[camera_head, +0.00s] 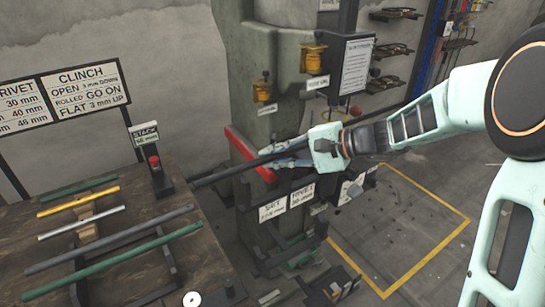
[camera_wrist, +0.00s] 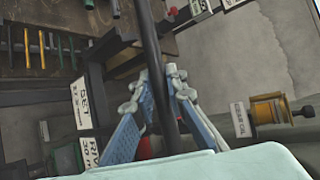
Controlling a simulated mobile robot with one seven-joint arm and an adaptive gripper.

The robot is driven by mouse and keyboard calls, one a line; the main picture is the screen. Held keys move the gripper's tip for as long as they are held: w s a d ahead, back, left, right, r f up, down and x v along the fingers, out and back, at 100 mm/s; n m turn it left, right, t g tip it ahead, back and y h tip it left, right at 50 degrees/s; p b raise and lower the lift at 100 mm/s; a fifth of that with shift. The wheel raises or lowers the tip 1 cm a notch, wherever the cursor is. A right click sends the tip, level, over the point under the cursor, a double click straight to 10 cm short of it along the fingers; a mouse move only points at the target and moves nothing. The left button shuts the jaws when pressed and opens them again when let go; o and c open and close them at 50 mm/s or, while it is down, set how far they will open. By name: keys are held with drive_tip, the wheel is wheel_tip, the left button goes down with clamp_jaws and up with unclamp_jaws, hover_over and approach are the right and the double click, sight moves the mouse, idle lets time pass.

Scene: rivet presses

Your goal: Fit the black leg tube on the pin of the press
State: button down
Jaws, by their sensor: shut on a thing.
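The black leg tube (camera_head: 230,171) is held nearly level in front of the press, its far end reaching left to the table's right edge. My gripper (camera_head: 284,158) is shut on it near the red bar (camera_head: 240,143) of the press. In the wrist view my gripper (camera_wrist: 160,85) has its blue-padded fingers on both sides of the tube (camera_wrist: 151,35), which runs up out of the picture. The grey-green press (camera_head: 245,80) stands behind the gripper. I cannot make out its pin; the tube and gripper cover part of that area.
A wooden table (camera_head: 150,200) at left bears several tubes, including a green one (camera_head: 120,260) and a dark grey one (camera_head: 110,241), and a small stand with a red button (camera_head: 155,162). Yellow lines (camera_head: 430,197) mark open floor at right.

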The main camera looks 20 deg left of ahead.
drive_tip(key=shift+f+b, duration=1.55)
drive_tip(key=shift+b, duration=0.1)
drive_tip(key=shift+r, duration=0.1)
drive_tip(key=c, duration=1.8)
unclamp_jaws()
drive_tip(key=shift+c, duration=0.2)
drive_tip(key=v, duration=1.2)
